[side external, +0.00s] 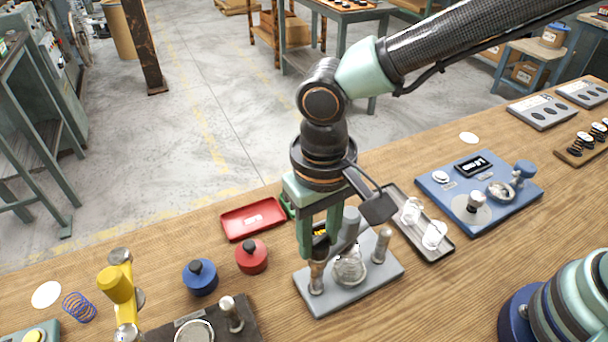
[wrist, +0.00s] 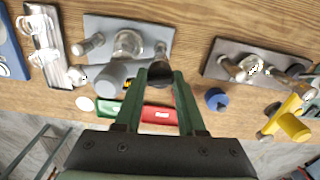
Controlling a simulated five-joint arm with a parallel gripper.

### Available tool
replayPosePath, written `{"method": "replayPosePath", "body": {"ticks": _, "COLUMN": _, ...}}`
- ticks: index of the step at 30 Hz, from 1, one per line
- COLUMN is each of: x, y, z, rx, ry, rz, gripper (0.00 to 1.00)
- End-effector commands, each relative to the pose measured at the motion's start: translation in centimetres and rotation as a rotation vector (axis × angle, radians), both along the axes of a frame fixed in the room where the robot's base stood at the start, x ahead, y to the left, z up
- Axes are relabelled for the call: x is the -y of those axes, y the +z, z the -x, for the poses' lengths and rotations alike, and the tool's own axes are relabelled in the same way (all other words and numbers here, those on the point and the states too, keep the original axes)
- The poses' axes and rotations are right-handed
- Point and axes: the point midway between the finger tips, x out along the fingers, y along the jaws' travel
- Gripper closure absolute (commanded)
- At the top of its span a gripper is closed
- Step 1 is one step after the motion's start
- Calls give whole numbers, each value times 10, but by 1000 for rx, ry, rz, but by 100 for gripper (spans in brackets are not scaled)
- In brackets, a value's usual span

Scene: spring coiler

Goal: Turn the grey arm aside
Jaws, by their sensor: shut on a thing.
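The grey arm (side external: 348,224) is on a grey base plate (side external: 322,303), with its thick grey cylinder standing up beside my fingers. In the wrist view the cylinder (wrist: 110,76) is just left of my fingertips. My gripper (side external: 313,250) is shut on the dark round end of the grey arm, above the plate's left post (side external: 317,278). In the wrist view this dark end shows between the fingertips of my gripper (wrist: 160,70). A clear glassy piece (side external: 349,268) sits mid-plate, and a second metal post (side external: 381,246) stands at the right. My fingers hide part of the grey arm.
A red tray (side external: 252,218), a red knobbed weight (side external: 251,257) and a blue one (side external: 200,277) are to the left. A dark plate with a yellow arm (side external: 116,285) is at front left. A grey tray (side external: 437,250) and a blue board (side external: 510,206) are to the right.

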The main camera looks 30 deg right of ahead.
Motion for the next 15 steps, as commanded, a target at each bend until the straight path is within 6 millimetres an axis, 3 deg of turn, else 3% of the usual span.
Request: {"method": "replayPosePath", "body": {"ticks": 15, "x": 0, "y": 1, "z": 0, "rx": -1, "ry": 489, "rz": 1, "gripper": 100}}
